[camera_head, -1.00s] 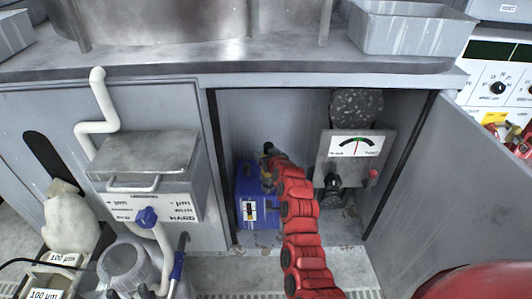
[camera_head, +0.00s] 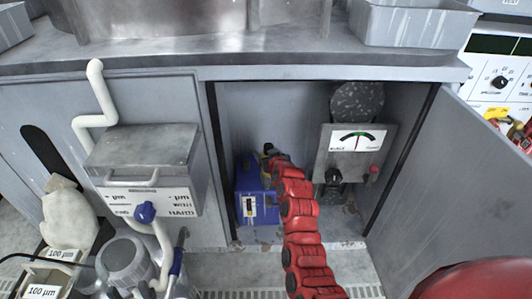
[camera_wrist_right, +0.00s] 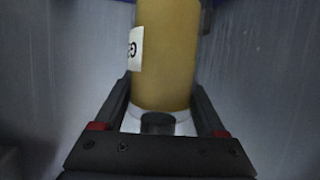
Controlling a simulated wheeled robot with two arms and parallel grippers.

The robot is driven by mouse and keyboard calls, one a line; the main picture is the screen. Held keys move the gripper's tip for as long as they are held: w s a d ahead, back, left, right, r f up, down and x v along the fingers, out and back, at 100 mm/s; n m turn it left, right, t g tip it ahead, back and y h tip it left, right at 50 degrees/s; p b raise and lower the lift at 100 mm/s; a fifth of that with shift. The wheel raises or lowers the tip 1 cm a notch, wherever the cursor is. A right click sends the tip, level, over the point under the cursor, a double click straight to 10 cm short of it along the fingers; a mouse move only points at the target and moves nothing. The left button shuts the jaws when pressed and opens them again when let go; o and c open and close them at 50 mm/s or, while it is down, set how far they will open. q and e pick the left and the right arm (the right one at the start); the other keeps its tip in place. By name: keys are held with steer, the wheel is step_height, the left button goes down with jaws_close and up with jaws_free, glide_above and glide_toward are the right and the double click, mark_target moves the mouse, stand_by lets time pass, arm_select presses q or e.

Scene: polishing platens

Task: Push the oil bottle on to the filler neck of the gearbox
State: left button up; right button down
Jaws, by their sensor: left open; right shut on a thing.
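The blue gearbox (camera_head: 265,208) stands on the cabinet floor at the left side of the open bay, with a small gauge on its front. My right arm reaches into the bay, and its gripper (camera_head: 268,158) is at the top of the gearbox. In the right wrist view this gripper (camera_wrist_right: 163,98) is shut on the oil bottle (camera_wrist_right: 168,50), a yellow-brown cylinder with a white label and a pale end. Blue shows past the bottle's far end. The filler neck is hidden, so I cannot tell whether the bottle touches it. My left gripper is not in view.
A grey dial panel (camera_head: 352,153) with a black knob and a red knob stands right of the gearbox. The open cabinet door (camera_head: 462,190) bounds the right. A grey box (camera_head: 145,160) with a white pipe projects at the left. The worktop (camera_head: 240,65) overhangs the bay.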

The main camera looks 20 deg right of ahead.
steer(key=shift+f, duration=0.2)
jaws_free()
steer(key=p+v, duration=0.3)
steer(key=v, duration=1.4)
steer(key=shift+s+p, duration=0.25)
steer(key=shift+p, duration=0.05)
